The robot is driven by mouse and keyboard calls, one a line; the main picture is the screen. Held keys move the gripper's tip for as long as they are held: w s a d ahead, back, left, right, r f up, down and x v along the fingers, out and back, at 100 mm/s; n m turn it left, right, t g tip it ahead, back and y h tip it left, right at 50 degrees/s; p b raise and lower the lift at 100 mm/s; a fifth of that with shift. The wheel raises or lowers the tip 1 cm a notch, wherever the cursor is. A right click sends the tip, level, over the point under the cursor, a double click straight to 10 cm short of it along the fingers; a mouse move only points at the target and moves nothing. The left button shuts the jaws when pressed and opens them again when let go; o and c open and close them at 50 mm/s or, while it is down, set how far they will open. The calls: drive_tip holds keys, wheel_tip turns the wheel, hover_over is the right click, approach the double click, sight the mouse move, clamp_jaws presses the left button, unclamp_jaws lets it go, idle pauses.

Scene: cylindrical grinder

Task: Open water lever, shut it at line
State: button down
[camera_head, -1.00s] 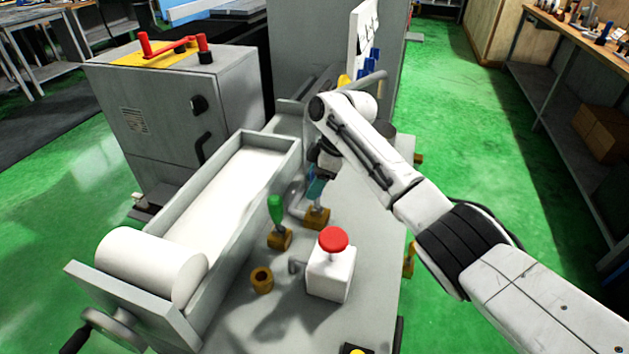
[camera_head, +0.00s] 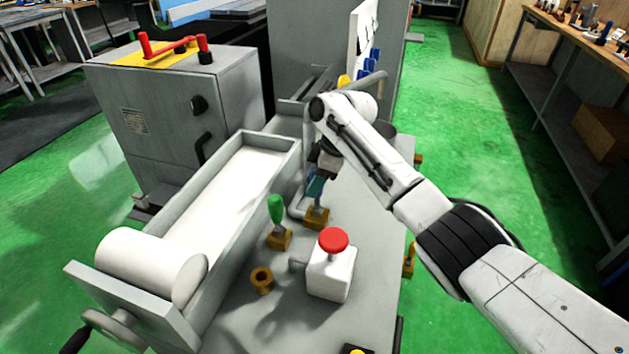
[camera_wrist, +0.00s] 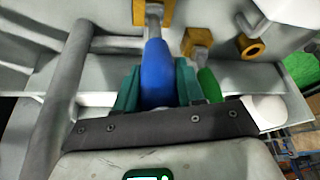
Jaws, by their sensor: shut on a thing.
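A blue lever handle (camera_wrist: 157,72) rises from a brass valve block (camera_wrist: 153,14) in the wrist view. My gripper (camera_wrist: 157,92) has its teal fingers on both sides of this handle and is shut on it. In the head view my gripper (camera_head: 317,184) is over the brass block (camera_head: 316,217), largely covered by my arm, and the blue handle is hard to make out. The grey trough (camera_head: 228,262) to the left holds a smooth white surface (camera_head: 225,190) with a white cylinder (camera_head: 133,262) at its near end. I cannot make out a level line.
A green lever (camera_head: 276,209) stands on another brass block just left of my gripper. A brass ring fitting (camera_head: 262,280) and a white box with a red button (camera_head: 332,262) are nearer. A grey cabinet (camera_head: 180,110) stands behind the trough. Green floor is open at right.

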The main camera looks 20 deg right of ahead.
drive_tip(key=shift+s+d, duration=0.1)
drive_tip(key=shift+s+d+t+y+p, duration=0.4)
drive_tip(key=shift+d+y+p, duration=0.1)
drive_tip(key=shift+y+p, duration=0.1)
drive_tip(key=s+d+f+t+y+b, duration=0.4)
drive_tip(key=d+t+y+b, duration=0.1)
drive_tip(key=b, duration=0.6)
drive_tip(key=d+y, duration=0.1)
drive_tip(key=y, duration=0.1)
drive_tip(key=shift+s+n+y, duration=0.15)
drive_tip(key=shift+n+y, duration=0.15)
drive_tip(key=shift+n, duration=0.1)
drive_tip(key=shift+d, duration=0.1)
drive_tip(key=c, duration=0.8)
unclamp_jaws()
